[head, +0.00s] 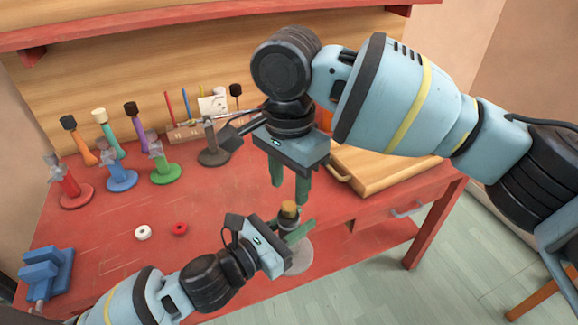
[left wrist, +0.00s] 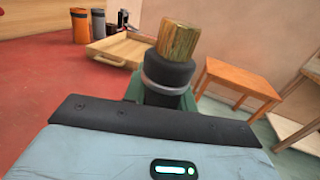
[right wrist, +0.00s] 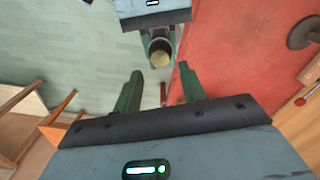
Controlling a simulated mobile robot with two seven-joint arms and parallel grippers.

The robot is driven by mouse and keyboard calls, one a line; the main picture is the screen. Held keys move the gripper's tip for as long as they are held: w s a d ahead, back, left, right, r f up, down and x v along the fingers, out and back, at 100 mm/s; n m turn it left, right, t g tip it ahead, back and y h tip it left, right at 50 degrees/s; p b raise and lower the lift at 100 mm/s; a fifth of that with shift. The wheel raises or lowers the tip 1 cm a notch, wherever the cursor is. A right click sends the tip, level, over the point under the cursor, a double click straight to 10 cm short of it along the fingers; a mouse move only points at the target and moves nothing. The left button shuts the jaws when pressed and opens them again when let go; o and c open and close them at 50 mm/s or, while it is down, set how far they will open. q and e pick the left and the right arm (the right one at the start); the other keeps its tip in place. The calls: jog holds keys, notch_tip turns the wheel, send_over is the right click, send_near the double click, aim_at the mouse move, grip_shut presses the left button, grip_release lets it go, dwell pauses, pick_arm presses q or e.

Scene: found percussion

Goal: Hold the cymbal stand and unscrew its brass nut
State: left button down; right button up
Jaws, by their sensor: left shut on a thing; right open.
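The cymbal stand has a grey round base (head: 301,260) at the front edge of the red bench. Its dark upper post (left wrist: 168,78) carries the ridged brass nut (head: 289,210) on top; the nut also shows in the left wrist view (left wrist: 178,40) and the right wrist view (right wrist: 160,58). My left gripper (head: 292,232) is shut on the stand just below the nut, and its fingers partly hide the post. My right gripper (head: 288,190) points down just above the nut. Its green fingers (right wrist: 160,88) are open and empty, apart from the nut.
A white ring (head: 143,232) and a red ring (head: 180,229) lie on the bench (head: 110,230). A blue block (head: 47,270) sits at the left. Several coloured stands line the back left. A wooden tray (head: 385,170) lies at the right. The bench's middle is clear.

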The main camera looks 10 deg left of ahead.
aim_at(289, 205)
jog(key=shift+f, duration=2.5)
